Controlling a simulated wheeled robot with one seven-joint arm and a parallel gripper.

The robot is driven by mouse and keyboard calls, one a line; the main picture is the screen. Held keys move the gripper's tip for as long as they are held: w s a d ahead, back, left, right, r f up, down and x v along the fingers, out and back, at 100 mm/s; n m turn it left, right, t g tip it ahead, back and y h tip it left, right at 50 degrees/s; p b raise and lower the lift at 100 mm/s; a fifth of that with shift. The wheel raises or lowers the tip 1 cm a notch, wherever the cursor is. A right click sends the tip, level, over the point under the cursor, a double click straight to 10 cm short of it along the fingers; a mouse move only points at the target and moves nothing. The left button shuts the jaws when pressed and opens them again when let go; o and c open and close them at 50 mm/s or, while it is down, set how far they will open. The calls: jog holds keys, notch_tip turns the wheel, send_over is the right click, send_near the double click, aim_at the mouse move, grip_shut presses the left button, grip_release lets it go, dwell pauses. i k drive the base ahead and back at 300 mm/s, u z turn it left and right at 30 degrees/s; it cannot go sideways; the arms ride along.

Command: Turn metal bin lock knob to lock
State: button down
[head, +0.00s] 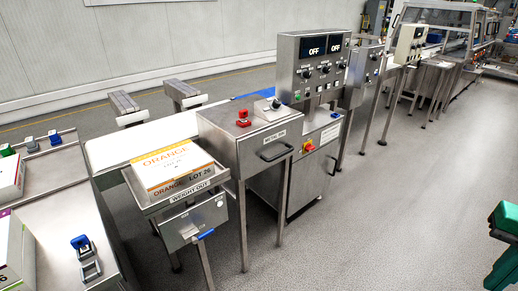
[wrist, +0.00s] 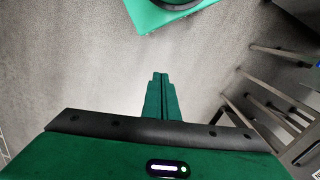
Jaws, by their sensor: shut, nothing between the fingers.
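The metal bin (head: 255,140) is a grey steel box with a label on its front and a dark handle (head: 275,153) below it. A dark knob (head: 276,103) on a light mount stands on its top at the back right. I cannot read which way the knob is turned. A red part (head: 243,118) sits on the top at the left. In the wrist view, my gripper (wrist: 159,77) is shut and empty, pointing over bare grey floor, away from the bin. The bin and knob do not show in that view.
A control cabinet (head: 310,70) with two OFF displays stands right behind the bin. A tray with an orange-labelled carton (head: 172,165) is at its left. A bench (head: 60,220) fills the left front. Grey floor (head: 390,220) is open at the right.

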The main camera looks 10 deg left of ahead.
aim_at(277, 103)
jog(key=k, duration=0.6)
jog(key=u, duration=0.5)
jog(key=i, duration=1.7)
jog(key=z, duration=0.2)
